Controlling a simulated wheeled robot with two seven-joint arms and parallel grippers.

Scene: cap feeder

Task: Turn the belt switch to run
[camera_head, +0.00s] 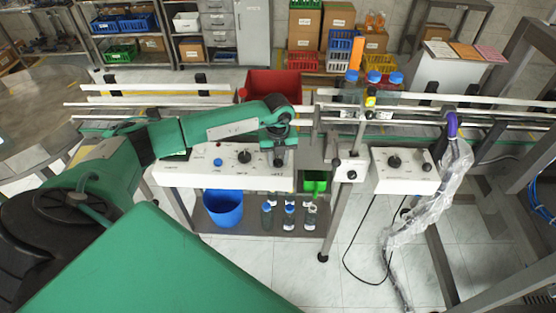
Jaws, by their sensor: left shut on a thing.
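My green left arm reaches in from the left, over a white control box (190,174) on the conveyor's near side. My left gripper (279,158) points down at the right part of that box. It is shut on a small knob there, seemingly the belt switch, which the fingers mostly hide; its turn position cannot be told. To its left on the same box are a black knob (245,156) and a blue button (217,162). The labels are too small to read. My right gripper is not in view.
A second white box (405,183) with a black knob (394,161) stands to the right, beside a plastic-wrapped hose (440,200). Blue-capped bottles (374,77) stand by the conveyor. A red bin (272,82) is behind my gripper. A blue bucket (223,209) sits below.

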